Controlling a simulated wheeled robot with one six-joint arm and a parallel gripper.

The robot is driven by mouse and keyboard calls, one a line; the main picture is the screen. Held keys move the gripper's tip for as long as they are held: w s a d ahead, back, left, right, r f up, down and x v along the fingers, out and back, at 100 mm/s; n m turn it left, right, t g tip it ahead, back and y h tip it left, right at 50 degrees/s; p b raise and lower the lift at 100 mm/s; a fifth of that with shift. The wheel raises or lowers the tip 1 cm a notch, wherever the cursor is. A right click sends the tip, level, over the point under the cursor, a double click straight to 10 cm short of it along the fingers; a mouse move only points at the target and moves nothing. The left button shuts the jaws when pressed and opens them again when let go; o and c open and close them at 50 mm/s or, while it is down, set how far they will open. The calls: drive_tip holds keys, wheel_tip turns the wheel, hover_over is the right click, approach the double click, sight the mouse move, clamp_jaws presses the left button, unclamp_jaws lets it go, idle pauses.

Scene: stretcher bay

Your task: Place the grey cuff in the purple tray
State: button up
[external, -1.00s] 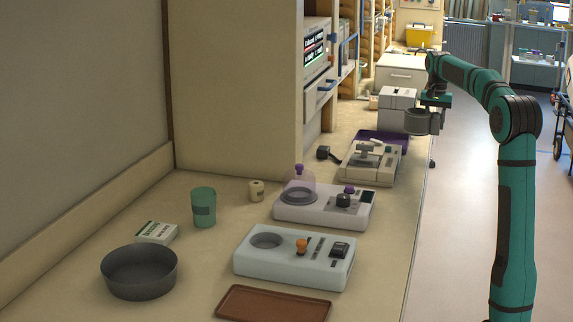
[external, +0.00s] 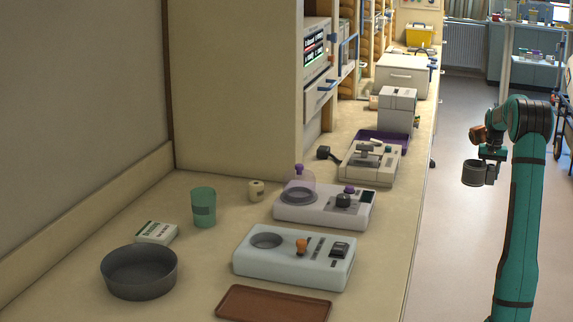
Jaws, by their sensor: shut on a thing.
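My gripper (external: 490,160) is at the right, over the floor and clear of the counter's right edge. It is shut on the grey cuff (external: 475,173), a short grey ring-like piece that hangs in the air below my arm. The purple tray (external: 376,137) lies on the far part of the counter, partly hidden behind a beige device. My gripper is well to the right of the tray and nearer the camera.
On the counter (external: 200,275) stand a beige device (external: 370,165), a white device with a clear dome (external: 325,208), a pale blue device (external: 295,258), a brown tray (external: 272,304), a dark round pan (external: 139,272) and a green cup (external: 203,207). A white machine (external: 397,108) stands behind the purple tray.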

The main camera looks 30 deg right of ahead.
drive_tip(key=shift+s+d+f+n, duration=0.15)
drive_tip(key=shift+s+f, duration=0.05)
drive_tip(key=shift+f, duration=0.45)
drive_tip(key=shift+s+d+f+n, duration=0.1)
drive_tip(key=shift+s+f+n, duration=0.1)
drive_tip(key=shift+f, duration=0.4)
drive_tip(key=w+a+r, duration=0.4)
drive_tip(key=a+r, duration=0.2)
drive_tip(key=r, duration=0.3)
drive_tip(key=w+a+r, duration=0.4)
drive_tip(key=a+r, duration=0.3)
drive_tip(key=r, duration=0.3)
drive_tip(key=w+a+r, duration=0.3)
drive_tip(key=w+a, duration=0.4)
drive_tip(key=a, duration=0.3)
drive_tip(key=w+a+r, duration=0.4)
drive_tip(key=w+a, duration=0.2)
drive_tip(key=a, duration=0.4)
drive_tip(key=shift+m, duration=0.45)
drive_tip(key=shift+w+d+f, duration=0.1)
drive_tip(key=shift+f, duration=2.5)
drive_tip(key=shift+d+f, duration=0.1)
drive_tip(key=shift+f, duration=2.45)
drive_tip(key=shift+f, duration=0.1)
drive_tip(key=o, duration=0.8)
